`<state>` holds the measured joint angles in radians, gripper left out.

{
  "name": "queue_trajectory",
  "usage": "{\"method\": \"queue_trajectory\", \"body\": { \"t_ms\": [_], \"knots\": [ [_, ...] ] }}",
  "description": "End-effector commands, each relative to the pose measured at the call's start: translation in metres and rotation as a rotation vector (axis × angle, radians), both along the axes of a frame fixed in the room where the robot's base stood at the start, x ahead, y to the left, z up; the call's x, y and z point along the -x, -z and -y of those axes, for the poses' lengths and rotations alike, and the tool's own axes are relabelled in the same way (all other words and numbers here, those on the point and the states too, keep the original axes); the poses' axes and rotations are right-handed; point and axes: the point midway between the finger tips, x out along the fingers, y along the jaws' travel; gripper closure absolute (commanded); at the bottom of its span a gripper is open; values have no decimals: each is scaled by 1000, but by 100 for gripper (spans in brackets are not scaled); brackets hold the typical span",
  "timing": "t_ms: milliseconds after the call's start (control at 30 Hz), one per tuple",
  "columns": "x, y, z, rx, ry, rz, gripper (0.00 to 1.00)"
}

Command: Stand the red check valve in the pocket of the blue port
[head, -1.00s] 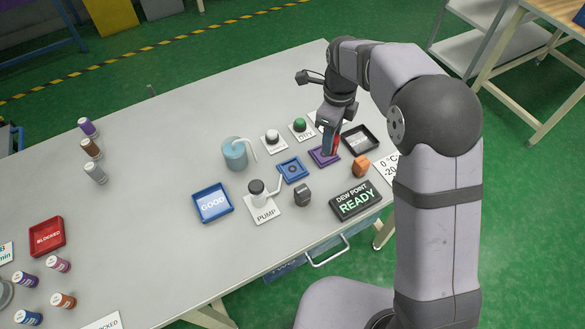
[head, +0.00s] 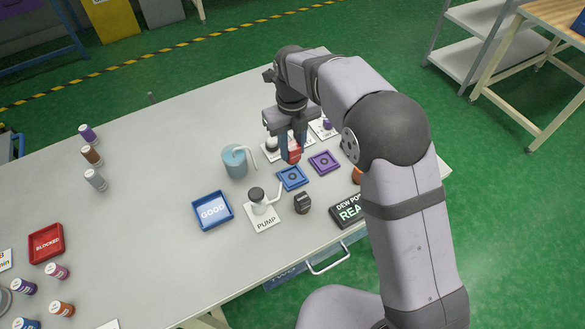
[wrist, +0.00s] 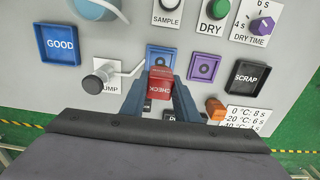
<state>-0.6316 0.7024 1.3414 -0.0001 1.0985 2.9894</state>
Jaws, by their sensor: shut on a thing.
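The red check valve (wrist: 159,88) is held between the fingers of my gripper (wrist: 160,98), with its "CHECK" lettering facing the wrist camera. In the head view the red valve (head: 294,152) hangs from my gripper (head: 293,150), just behind the blue port. The blue port (head: 292,178) is a flat square with a pocket in its middle, lying on the table. In the wrist view the valve covers part of the blue port (wrist: 161,52). I cannot tell how high the valve is above the table. The purple port (head: 324,161) is to the right of the blue one and is empty.
The pump (head: 258,201) stands in front-left of the blue port, with its spout toward it. A clear blue jar (head: 234,160), a blue GOOD tray (head: 212,210), a dark block (head: 303,203) and the SCRAP tray (wrist: 246,76) are also near.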

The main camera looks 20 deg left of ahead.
Motion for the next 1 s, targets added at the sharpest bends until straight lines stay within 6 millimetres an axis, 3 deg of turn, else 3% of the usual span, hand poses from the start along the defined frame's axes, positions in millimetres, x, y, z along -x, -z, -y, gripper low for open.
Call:
{"method": "queue_trajectory", "body": {
  "t_ms": [233,567,833,1000],
  "knots": [
    [0,35,1,1,-1,-1,96],
    [0,47,0,0,-1,0,96],
    [1,75,1,2,-1,-2,96],
    [0,81,0,-1,-1,1,96]
  ]
}}
